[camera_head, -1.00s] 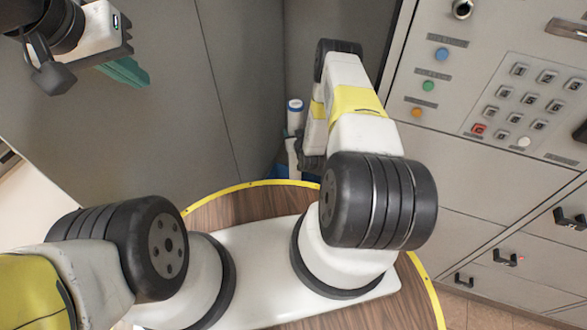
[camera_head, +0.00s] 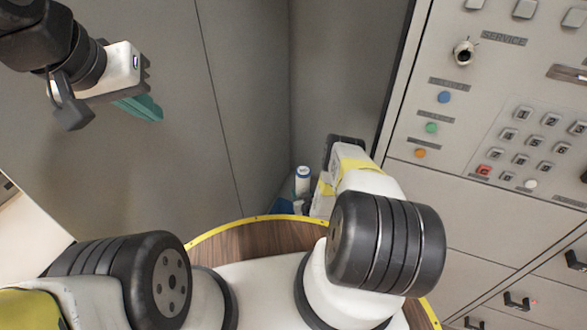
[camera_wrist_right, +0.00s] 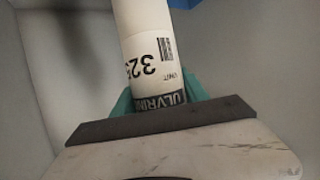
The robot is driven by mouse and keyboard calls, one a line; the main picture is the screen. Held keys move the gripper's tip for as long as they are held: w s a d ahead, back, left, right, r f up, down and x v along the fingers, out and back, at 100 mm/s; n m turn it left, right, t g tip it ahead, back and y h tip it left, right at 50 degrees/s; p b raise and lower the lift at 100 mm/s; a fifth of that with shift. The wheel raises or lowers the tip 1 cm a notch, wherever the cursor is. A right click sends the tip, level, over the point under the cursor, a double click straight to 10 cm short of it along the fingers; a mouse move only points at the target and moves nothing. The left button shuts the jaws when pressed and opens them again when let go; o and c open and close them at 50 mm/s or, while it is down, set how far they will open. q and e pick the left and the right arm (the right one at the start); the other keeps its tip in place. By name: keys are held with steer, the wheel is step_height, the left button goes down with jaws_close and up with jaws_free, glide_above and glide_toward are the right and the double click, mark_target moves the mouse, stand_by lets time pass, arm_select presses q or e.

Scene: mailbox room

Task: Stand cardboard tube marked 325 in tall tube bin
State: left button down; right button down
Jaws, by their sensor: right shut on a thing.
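The white cardboard tube (camera_wrist_right: 148,45) runs up through the right wrist view, its label reading 325 upside down. My right gripper (camera_wrist_right: 160,98) is shut on it, with teal fingers on both sides of the tube. In the head view a white tube top with a blue band (camera_head: 302,173) shows beside my right arm, which hides the right gripper there. A blue bin (camera_head: 285,207) shows partly behind the table rim; its inside and the tube's lower end are hidden. My left gripper (camera_head: 143,107) hangs at upper left, its teal fingers seen side-on, apart from everything.
Grey walls meet in a corner behind the bin (camera_head: 291,100). A panel with a keypad (camera_head: 535,140) and coloured buttons stands at right, above drawers with black handles. A round wooden surface with a yellow rim (camera_head: 235,228) lies in front of the bin.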

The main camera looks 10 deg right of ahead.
steer(key=c, duration=0.6)
jaws_free()
steer(key=shift+f, duration=0.1)
steer(key=v, duration=0.7)
steer(key=shift+s+r, duration=0.2)
steer(key=shift+r, duration=0.1)
